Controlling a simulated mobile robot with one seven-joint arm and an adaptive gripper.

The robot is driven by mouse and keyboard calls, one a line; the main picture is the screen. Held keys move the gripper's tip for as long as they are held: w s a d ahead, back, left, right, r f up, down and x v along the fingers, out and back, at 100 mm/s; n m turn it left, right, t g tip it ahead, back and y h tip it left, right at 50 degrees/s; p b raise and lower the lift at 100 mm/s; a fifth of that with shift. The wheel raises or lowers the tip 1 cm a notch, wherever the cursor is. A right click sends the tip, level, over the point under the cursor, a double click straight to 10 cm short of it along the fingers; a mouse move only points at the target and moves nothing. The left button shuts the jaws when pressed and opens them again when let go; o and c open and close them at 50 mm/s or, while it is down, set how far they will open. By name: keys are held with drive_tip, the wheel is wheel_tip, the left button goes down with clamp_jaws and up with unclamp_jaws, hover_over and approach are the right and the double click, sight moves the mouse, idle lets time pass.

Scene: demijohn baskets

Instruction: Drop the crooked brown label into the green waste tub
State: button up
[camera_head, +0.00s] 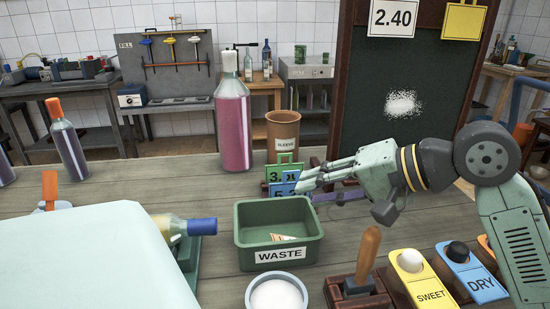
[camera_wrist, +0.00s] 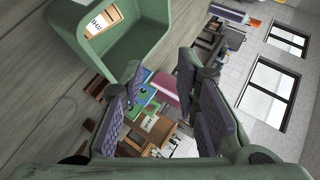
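The green waste tub (camera_head: 243,243) stands on the wooden bench, with a white WASTE sign on its front. A small tan-and-white label (camera_head: 284,237) lies inside it, tilted on the tub floor. The wrist view shows the tub (camera_wrist: 150,32) at the upper left with the label (camera_wrist: 98,23) in it. My gripper (camera_head: 306,184) is behind and to the right of the tub, above bench level, in front of small number cards. In the wrist view my gripper (camera_wrist: 165,118) has its two fingers apart with nothing held between them.
Number cards (camera_head: 284,172) and a brown pot (camera_head: 283,131) stand behind the tub, near a tall pink bottle (camera_head: 232,125). A blue-capped bottle (camera_head: 201,226) lies at the tub's left. A white bowl (camera_head: 276,295), a wooden-handled stamp (camera_head: 366,252) and SWEET and DRY tags (camera_head: 430,293) are in front.

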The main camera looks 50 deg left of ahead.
drive_tip(key=shift+d, duration=0.1)
drive_tip(key=v, duration=1.2)
